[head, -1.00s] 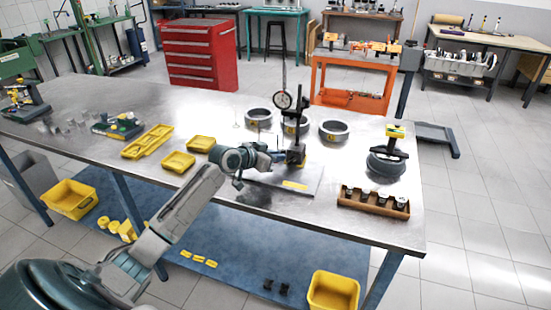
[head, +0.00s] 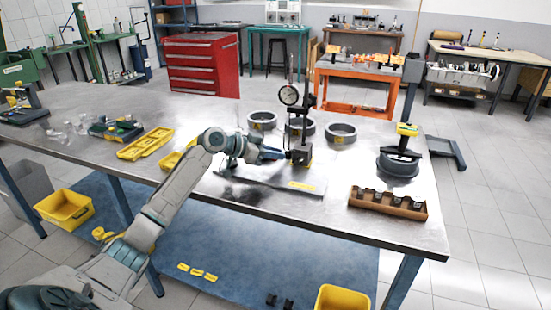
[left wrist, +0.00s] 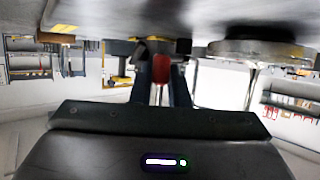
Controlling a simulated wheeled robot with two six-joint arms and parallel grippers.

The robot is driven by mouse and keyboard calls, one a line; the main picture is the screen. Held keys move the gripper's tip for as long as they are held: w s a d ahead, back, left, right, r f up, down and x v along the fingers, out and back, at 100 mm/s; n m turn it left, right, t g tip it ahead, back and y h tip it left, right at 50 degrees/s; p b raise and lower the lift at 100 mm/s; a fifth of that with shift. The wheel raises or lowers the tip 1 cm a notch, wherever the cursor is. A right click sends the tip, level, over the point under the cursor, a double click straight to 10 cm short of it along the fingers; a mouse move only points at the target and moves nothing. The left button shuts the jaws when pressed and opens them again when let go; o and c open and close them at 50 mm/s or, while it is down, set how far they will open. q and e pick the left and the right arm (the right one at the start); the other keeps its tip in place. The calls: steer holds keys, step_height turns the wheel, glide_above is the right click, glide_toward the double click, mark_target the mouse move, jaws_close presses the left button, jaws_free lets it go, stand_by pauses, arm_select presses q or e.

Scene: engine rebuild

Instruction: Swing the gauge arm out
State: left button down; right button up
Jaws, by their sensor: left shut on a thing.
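The gauge stand (head: 302,153) stands upright on a grey plate on the steel bench, with a dark post. Its round dial gauge (head: 289,95) hangs on the left side of the post, high above the bench. My left gripper (head: 277,154) reaches in from the left, low beside the stand's base. In the left wrist view, its two fingers (left wrist: 161,82) are shut on a small red piece (left wrist: 161,68). That piece is hidden in the head view, and I cannot tell whether it belongs to the gauge arm. My right gripper is not in view.
Three metal rings (head: 341,134) stand behind the gauge stand. A ring with a yellow-topped tool (head: 398,162) and a wooden rack of dark parts (head: 387,203) are to the right. Yellow trays (head: 146,144) lie to the left.

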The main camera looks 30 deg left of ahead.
arm_select(q)
steer(key=shift+f, duration=0.2)
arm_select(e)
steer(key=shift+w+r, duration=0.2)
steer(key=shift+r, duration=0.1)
